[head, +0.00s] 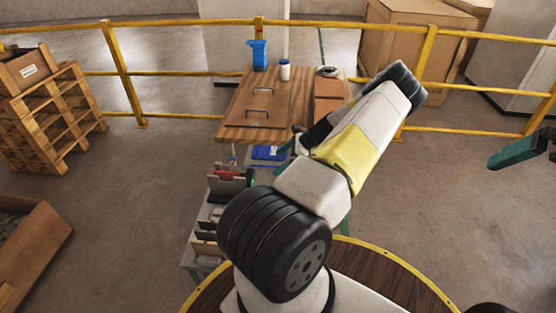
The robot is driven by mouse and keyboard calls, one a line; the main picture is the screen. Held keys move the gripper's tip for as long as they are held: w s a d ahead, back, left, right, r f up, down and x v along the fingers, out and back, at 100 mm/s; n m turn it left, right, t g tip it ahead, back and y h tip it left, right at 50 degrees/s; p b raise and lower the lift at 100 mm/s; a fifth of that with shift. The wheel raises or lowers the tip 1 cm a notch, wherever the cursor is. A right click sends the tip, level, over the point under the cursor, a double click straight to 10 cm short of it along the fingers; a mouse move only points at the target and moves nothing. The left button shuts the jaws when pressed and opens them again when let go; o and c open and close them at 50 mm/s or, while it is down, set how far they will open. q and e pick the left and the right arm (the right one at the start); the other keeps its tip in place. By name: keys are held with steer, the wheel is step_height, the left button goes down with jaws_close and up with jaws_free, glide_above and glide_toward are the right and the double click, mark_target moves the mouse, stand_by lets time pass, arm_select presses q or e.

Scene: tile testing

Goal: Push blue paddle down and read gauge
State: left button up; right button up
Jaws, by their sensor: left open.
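A flat blue piece (268,153), possibly the blue paddle, shows just in front of the wooden table's near edge. My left arm crosses the middle of the view and partly covers the area right of it. My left gripper (291,146), with teal fingers, is open close to the right of the blue piece and partly hidden behind my arm. I cannot tell whether they touch. A teal part of my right gripper (516,155) shows at the right edge, far from the table. No gauge face can be made out.
The wooden table (240,103) carries a board with two handles (262,106), a blue bin (258,54), a white jar (284,70) and a round grey item (327,71). A rack of tiles (226,186) stands nearer. Yellow railing (180,73) runs behind; pallets (50,115) stand left.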

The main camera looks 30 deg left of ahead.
arm_select(q)
steer(key=v, duration=1)
